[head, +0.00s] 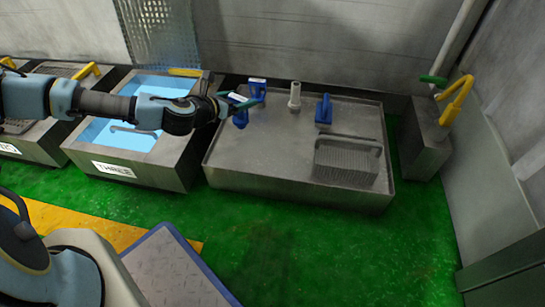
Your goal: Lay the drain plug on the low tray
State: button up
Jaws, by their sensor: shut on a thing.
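My gripper (238,105) is at the end of my arm, which reaches in from the left. It is over the left part of a wide, low grey metal tray (255,152). It is shut on a small blue thing (241,119) that shows just below the fingers. The fingers hide part of it, and I cannot tell whether it touches the tray or whether it is the drain plug. A pale upright piece with a narrow top (294,97) stands at the back of the tray; I cannot tell what it is.
Blue items stand on the tray, one behind my gripper (258,89) and one right of centre (323,110). A grey ribbed rack (346,163) is at the front right. A blue-filled basin marked THREE (115,169) is on the left. The tray's front middle is clear.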

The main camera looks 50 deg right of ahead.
aim_at(244, 117)
jog(key=f, duration=0.1)
jog(key=f+b, duration=0.1)
jog(key=f, duration=0.1)
jog(key=f+b, duration=0.1)
jog(key=shift+s+d+f, duration=0.15)
jog(key=shift+s+f, duration=0.15)
jog(key=shift+f, duration=0.05)
jog(key=shift+f+b, duration=1.35)
jog(key=shift+f, duration=1.25)
jog(key=shift+f, duration=0.1)
jog(key=o, duration=1.2)
jog(key=shift+c, duration=0.2)
jog(key=shift+w, duration=0.1)
jog(key=shift+r, duration=0.25)
jog(key=p+v, duration=0.4)
jog(key=v, duration=0.8)
jog(key=shift+f, duration=0.2)
